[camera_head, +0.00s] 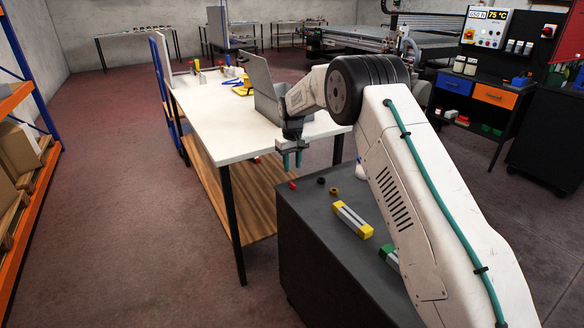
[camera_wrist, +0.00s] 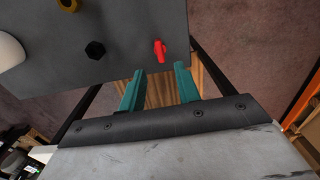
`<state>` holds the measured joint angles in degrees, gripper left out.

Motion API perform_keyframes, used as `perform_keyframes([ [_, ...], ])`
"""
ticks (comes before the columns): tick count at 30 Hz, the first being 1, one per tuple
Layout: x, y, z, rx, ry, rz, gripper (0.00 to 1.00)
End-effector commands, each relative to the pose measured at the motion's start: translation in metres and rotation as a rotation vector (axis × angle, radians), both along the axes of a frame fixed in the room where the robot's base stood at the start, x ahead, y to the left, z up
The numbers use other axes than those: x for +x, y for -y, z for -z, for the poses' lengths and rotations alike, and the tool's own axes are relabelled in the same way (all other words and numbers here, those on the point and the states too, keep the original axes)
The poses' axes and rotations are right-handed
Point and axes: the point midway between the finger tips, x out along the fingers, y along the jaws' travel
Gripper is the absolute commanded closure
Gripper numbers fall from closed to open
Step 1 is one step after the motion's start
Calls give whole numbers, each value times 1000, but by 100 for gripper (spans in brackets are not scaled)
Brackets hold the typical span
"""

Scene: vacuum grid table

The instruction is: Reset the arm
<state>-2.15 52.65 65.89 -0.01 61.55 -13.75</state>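My arm reaches forward from the right side of the head view. The gripper is open and empty. Beyond the fingertips in the wrist view lies a small red part (camera_wrist: 160,50) on a grey surface. The fingers do not appear to touch it.
A dark grey cabinet top (camera_head: 300,207) holds a yellow-ended block (camera_head: 352,219), a green-ended block (camera_head: 389,256) and small parts. The white table (camera_head: 213,122) has a wooden lower shelf (camera_head: 238,190). An orange rack (camera_head: 30,215) stands left. Floor between is clear.

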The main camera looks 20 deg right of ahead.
Motion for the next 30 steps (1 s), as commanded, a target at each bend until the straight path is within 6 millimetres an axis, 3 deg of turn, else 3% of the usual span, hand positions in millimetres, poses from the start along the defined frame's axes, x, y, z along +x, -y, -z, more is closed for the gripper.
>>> perform_keyframes([
  [6, -3, 0, 2, 0, -12, 22, 67],
  [11, -40, 2, 25, -7, -104, 52, 67],
  [14, -76, 4, 8, -13, -153, 80, 67],
  [20, -144, 9, -47, -20, -197, 126, 67],
  [30, -291, 19, -150, -28, -201, 197, 67],
])
